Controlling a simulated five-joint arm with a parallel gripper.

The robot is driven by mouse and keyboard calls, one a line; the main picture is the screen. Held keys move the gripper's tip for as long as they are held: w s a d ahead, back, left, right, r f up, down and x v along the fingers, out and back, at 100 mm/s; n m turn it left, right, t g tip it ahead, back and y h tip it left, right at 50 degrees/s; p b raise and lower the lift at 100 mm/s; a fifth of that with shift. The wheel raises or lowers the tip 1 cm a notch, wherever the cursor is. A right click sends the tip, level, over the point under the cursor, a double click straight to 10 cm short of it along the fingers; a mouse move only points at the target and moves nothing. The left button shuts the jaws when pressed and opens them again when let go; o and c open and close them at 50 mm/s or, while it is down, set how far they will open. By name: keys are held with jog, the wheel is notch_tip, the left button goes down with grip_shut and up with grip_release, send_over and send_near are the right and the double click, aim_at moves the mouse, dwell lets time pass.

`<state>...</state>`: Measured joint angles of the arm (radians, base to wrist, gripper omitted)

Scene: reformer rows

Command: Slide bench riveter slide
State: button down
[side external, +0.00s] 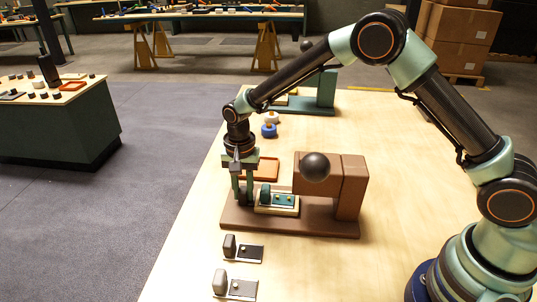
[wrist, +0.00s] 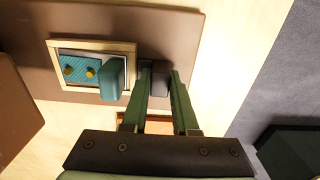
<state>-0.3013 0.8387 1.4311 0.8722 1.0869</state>
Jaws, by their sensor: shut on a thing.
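The brown bench riveter (side external: 347,200) stands on the pale table, a dark ball on its upper part. Its slide is a teal plate (wrist: 79,69) with yellow studs, inside a cream frame (wrist: 97,44); a raised teal block (wrist: 112,80) stands at the end nearest my gripper. The teal plate also shows in the side view (side external: 284,199). My gripper (wrist: 160,75) points down over the brown base, just beside the frame. Its green fingers are shut on a small dark grey block (wrist: 160,82). Whether that block is joined to the slide I cannot tell.
Two small plates with dark upright pieces (side external: 229,245) (side external: 220,281) lie at the table's front. An orange tray (side external: 267,169) sits behind the riveter, with blue and cream knobs (side external: 269,130) beyond. A green machine (side external: 325,92) stands at the back.

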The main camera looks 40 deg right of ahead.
aim_at(258, 198)
jog(key=shift+r, duration=0.1)
dwell(0.6)
jog(key=shift+s+d, duration=1.25)
jog(key=c, duration=1)
grip_release()
jog(key=shift+o, duration=0.2)
notch_tip(258, 198, up, 12)
jog(key=shift+r, duration=0.1)
